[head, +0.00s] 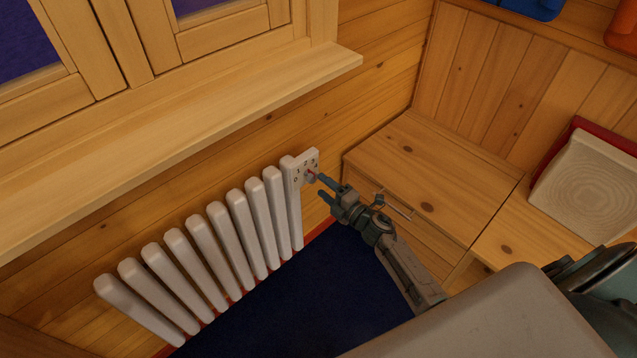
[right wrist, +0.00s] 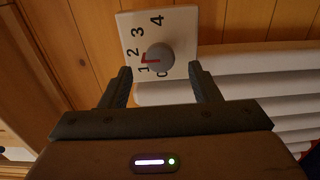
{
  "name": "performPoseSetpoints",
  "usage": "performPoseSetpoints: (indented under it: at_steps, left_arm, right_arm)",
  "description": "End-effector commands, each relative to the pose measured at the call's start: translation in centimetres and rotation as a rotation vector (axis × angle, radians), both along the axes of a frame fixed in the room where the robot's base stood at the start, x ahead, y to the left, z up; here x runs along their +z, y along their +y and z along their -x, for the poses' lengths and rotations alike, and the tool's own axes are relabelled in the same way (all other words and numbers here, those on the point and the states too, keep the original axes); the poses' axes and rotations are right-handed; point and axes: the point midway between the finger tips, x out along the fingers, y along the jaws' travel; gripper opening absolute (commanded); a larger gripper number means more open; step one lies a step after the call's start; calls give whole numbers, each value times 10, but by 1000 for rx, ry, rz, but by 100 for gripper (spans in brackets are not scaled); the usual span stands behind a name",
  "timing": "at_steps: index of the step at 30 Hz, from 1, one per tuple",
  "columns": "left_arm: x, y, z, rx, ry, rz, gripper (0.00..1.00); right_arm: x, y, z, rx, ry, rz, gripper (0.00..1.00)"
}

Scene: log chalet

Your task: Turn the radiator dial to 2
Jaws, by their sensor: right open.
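The radiator dial (head: 310,176) is a grey round knob on a white plate (head: 298,172) at the right end of the white radiator (head: 215,245). My left gripper is out of view.
A wooden window sill (head: 200,110) juts out above the radiator. A wooden cabinet (head: 440,175) with a handle stands to the right of my right gripper. A pale tray-like thing (head: 590,185) rests farther right. Dark blue floor (head: 290,315) lies below.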

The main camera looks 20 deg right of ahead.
Motion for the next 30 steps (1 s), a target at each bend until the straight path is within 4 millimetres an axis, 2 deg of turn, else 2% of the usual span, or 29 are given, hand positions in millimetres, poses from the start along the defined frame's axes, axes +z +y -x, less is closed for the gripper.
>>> performPoseSetpoints:
  at_steps: [1, 6, 12, 18, 30]
  left_arm:
    - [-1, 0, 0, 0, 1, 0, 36]
    - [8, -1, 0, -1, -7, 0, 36]
    - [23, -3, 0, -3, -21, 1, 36]
    - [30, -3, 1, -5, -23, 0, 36]
    - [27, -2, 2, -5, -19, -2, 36]
  right_arm:
    - [-2, -5, 12, 0, 2, 3, 56]
    - [-2, -15, 43, 0, 3, 2, 56]
    - [-1, -23, 65, 1, 2, 2, 56]
    - [0, -24, 70, 0, 1, 0, 56]
    - [0, -24, 70, 0, 2, 1, 56]
